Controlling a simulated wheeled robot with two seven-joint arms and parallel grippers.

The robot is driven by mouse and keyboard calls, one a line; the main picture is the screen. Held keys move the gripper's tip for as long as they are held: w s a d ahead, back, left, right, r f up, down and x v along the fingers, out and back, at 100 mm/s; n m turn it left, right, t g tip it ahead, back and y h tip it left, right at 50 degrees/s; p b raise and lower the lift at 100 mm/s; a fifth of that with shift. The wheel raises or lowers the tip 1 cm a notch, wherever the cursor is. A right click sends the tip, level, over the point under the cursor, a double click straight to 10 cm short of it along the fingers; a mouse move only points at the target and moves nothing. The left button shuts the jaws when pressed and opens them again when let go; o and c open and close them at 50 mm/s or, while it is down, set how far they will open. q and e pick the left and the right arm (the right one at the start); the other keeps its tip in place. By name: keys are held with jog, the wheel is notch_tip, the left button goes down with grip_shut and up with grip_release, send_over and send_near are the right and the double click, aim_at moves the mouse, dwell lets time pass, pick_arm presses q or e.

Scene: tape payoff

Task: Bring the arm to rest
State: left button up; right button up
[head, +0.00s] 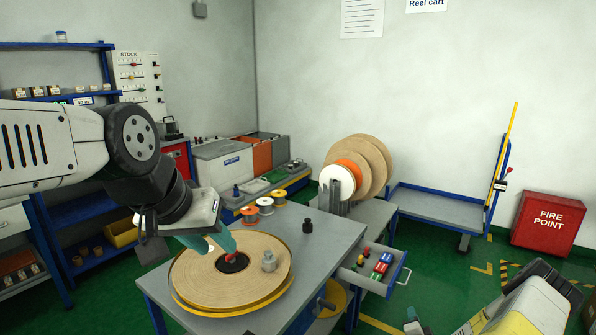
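My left arm (60,145) comes in from the left, bent downward over the table. My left gripper (226,246), with teal fingers, points down at the dark hub of a big tan reel (265,250). A small red piece (231,258) shows at its fingertips; I cannot tell whether they grip it. My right arm (520,310) shows in the lower right corner, low and clear of the table. Only a teal and grey bit of my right gripper (412,322) shows at the bottom edge.
An open drawer (370,270) with coloured items juts out right. Upright reels (375,165) stand behind. Green floor is free toward the blue cart (430,203).

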jog(key=w+a+r+n+g+y, duration=0.15)
jog(key=w+r+n, duration=0.25)
jog(key=r, duration=0.4)
jog(key=w+a+r+n+g+y, duration=0.1)
jog(key=w+a+r+n+y, duration=0.25)
jog(key=r, duration=0.55)
jog(key=s+a+r+n+g, duration=0.1)
jog(key=a+r+n, duration=0.15)
jog(key=r, duration=0.45)
jog(key=s+a+r+n+g, duration=0.1)
jog(key=s+a+r, duration=0.15)
jog(key=r, duration=0.45)
jog(key=s+a+r+n+g, duration=0.2)
jog(key=s+a+r, duration=0.6)
jog(key=s+r, duration=0.55)
jog(key=s+a+r+n+g, duration=0.1)
jog(key=s+a+r, duration=0.1)
jog(key=s, duration=0.6)
jog(key=s+a+r+n+g+y, duration=0.1)
jog(key=s+a, duration=0.3)
jog(key=s, duration=0.5)
jog(key=shift+r, duration=0.55)
